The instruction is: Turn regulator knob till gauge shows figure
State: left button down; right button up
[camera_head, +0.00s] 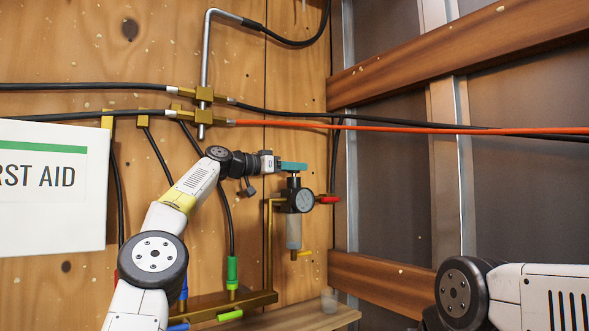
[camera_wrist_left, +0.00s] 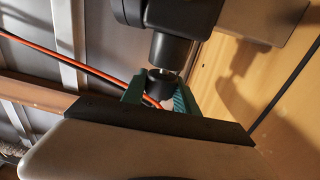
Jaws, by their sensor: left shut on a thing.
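The regulator (camera_head: 294,230) hangs on the wood wall, with a dark body and a pale clear bowl below. Its round gauge (camera_head: 303,201) faces the head camera; the reading is too small to make out. My left gripper (camera_head: 293,166) reaches in from the left at the regulator's top. In the left wrist view its teal fingers (camera_wrist_left: 160,94) are shut on the black knob (camera_wrist_left: 162,80), one finger on each side. The regulator body (camera_wrist_left: 180,22) shows beyond the knob there. My right arm shows at lower right, but its gripper is out of view.
A red valve handle (camera_head: 329,200) sticks out right of the gauge. A brass pipe (camera_head: 268,240) runs left of the regulator. A black hose and an orange hose (camera_head: 420,128) cross above. A white first aid box (camera_head: 50,185) hangs at left.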

pick_arm(q)
jog(key=shift+d+f+g, duration=0.1)
jog(key=shift+f+g, duration=0.05)
jog(key=shift+g, duration=0.15)
dwell(0.4)
jog(key=c, duration=0.9)
grip_release()
jog(key=shift+c, duration=0.2)
jog(key=shift+s+a, duration=0.25)
jog(key=shift+a, duration=0.45)
jog(key=shift+v, duration=3.2)
jog(key=shift+d, duration=0.1)
